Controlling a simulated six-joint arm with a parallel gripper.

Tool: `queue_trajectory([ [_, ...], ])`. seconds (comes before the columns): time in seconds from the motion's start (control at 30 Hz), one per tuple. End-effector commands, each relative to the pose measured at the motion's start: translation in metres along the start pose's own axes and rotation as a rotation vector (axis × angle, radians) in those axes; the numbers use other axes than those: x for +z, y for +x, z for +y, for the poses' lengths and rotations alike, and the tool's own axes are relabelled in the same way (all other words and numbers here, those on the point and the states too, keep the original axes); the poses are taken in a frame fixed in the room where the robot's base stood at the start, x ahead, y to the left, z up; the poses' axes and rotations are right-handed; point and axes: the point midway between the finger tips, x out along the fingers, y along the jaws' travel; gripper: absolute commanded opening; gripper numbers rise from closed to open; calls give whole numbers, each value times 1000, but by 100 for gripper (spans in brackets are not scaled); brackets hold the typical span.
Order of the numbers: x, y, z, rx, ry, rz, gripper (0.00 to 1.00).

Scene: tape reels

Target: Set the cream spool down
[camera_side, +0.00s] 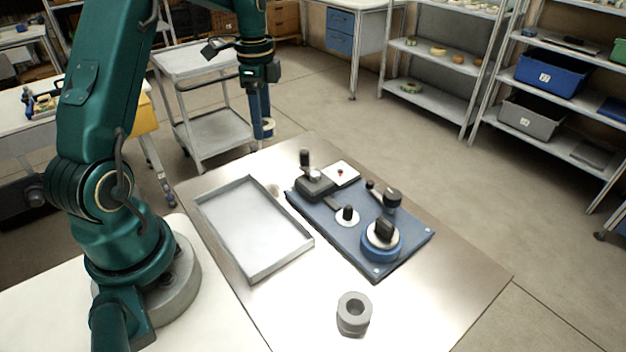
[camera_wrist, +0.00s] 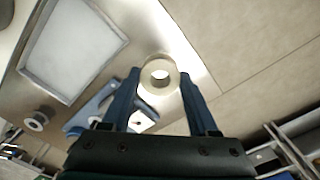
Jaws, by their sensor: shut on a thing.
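My gripper (camera_side: 265,127) hangs pointing down, high above the back of the steel table in the side view. It is shut on the cream spool (camera_side: 268,125), a short ring held at the fingertips. In the wrist view the cream spool (camera_wrist: 160,75) sits between the two blue fingers of my gripper (camera_wrist: 159,77), its open hole facing the camera. Nothing touches it from below. Part of it is hidden by the fingers in the side view.
A shallow grey tray (camera_side: 252,272) lies on the table's left. A blue fixture plate (camera_side: 348,243) with black knobs and a round blue hub (camera_side: 381,247) lies right of it. A grey spool (camera_side: 353,315) stands near the front. The table's right side is bare.

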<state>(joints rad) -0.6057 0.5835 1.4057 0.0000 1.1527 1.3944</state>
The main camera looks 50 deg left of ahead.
Motion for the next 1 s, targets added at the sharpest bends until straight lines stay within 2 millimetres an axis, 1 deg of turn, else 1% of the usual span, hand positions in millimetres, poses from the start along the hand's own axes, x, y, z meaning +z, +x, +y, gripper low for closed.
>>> queue_trajectory([
  [0.03,12,-8,0,-5,-8,1,0],
  [0.1,26,-15,2,-4,-7,0,0],
  [0.23,45,-27,4,-3,-5,0,0],
  [0.33,54,-32,5,-1,-1,0,0],
  [0.43,59,-35,4,-10,32,0,0],
  [0.53,60,-28,11,2,116,0,0],
  [0.67,53,-20,33,14,271,2,0],
  [0.8,43,-15,66,19,455,4,0],
  [1.0,31,-10,111,19,660,5,0],
])
